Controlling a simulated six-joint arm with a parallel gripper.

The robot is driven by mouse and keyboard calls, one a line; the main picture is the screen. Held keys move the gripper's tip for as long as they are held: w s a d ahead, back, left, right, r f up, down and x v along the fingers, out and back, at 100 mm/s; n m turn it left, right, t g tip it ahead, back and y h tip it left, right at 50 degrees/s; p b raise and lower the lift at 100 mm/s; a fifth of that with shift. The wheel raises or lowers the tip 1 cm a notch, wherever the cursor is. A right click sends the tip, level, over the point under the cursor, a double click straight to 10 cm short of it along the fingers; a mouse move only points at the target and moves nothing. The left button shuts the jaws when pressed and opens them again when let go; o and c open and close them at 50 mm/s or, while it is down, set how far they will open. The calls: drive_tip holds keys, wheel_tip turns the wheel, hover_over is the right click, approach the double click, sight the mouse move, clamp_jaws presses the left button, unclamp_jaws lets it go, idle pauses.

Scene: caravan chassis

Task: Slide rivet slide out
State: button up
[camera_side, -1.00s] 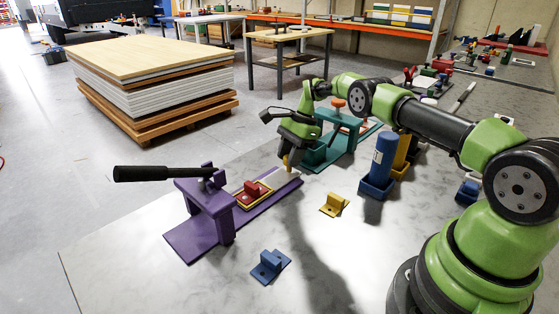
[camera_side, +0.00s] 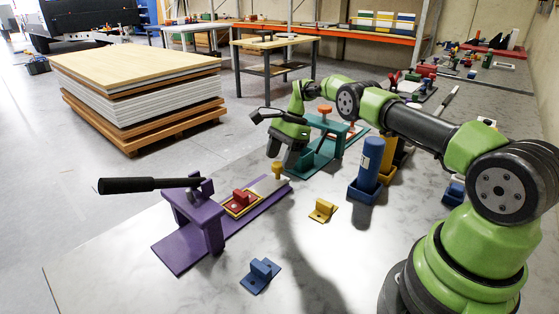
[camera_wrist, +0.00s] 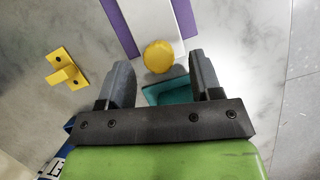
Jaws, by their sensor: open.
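The purple rivet fixture (camera_side: 178,243) stands on the bench with a black lever handle (camera_side: 140,185) sticking out to the left. Its white slide (camera_side: 266,187) lies at the right end of the purple base, with an upright yellow knob (camera_side: 277,171) on it. A red block in a yellow frame (camera_side: 242,201) sits beside the slide, nearer the press. My gripper (camera_side: 284,150) is open and empty, just above and behind the knob. In the wrist view the round yellow knob (camera_wrist: 158,56) appears between the open fingertips, with a gap on both sides.
A teal fixture (camera_side: 322,152) stands close behind my gripper. A blue cylinder in a blue holder (camera_side: 366,186) stands to the right. A yellow bracket (camera_side: 323,210) and a blue bracket (camera_side: 261,275) lie on the bench in front. Bare bench surrounds the brackets.

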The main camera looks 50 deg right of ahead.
wheel_tip(320, 180, up, 8)
drive_tip(key=shift+d+r, duration=0.2)
drive_tip(key=shift+d, duration=0.1)
drive_tip(key=shift+s, duration=0.1)
drive_tip(key=s+a+r+n+t+h, duration=0.1)
drive_tip(key=s+a+r+n, duration=0.35)
drive_tip(key=r, duration=0.55)
drive_tip(key=s+a+r+n+t+h, duration=0.15)
drive_tip(key=s+a+r+n, duration=0.35)
drive_tip(key=r, duration=0.5)
drive_tip(key=s+a+f+n+t, duration=0.1)
drive_tip(key=s+a+n+t, duration=0.1)
drive_tip(key=s, duration=0.7)
drive_tip(key=s+a+f+n+t, duration=0.1)
drive_tip(key=s+a+n, duration=0.3)
drive_tip(key=s, duration=0.6)
drive_tip(key=shift+a+f+n+t, duration=0.3)
drive_tip(key=shift+a+n+t, duration=0.05)
drive_tip(key=shift+a, duration=0.1)
